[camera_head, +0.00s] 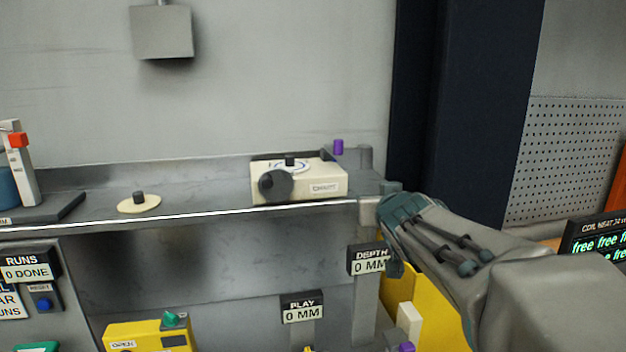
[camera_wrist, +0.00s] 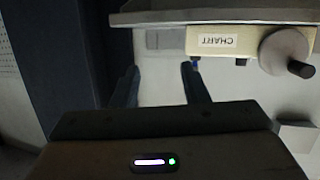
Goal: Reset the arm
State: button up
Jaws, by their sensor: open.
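My arm comes in from the right in the head view, with my gripper (camera_head: 388,205) at its end beside the right end of the grey shelf (camera_head: 220,193). In the wrist view my gripper (camera_wrist: 158,82) shows two dark fingers apart with nothing between them. The cream chart box (camera_head: 325,182) sits on the shelf to the left of my gripper, with a dark round knob (camera_head: 276,184) on its front. In the wrist view the chart box (camera_wrist: 240,40) appears upside down beyond the fingers, apart from them.
A purple peg (camera_head: 338,147) stands behind the chart box. A cream disc with a dark knob (camera_head: 139,203) lies on the shelf at left. Below are DEPTH (camera_head: 371,261) and PLAY (camera_head: 302,308) signs, and a yellow box (camera_head: 150,336). A dark column (camera_head: 462,100) stands behind my arm.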

jog(key=s+f+g+b, duration=0.1)
jog(key=s+f+g, duration=0.4)
jog(key=s+f, duration=0.6)
jog(key=s+f+g, duration=0.6)
jog(key=s+f, duration=0.5)
jog(key=s, duration=0.4)
jog(key=shift+s+d+y+b, duration=0.15)
jog(key=shift+d+y+b, duration=0.1)
jog(key=shift+y+b, duration=0.1)
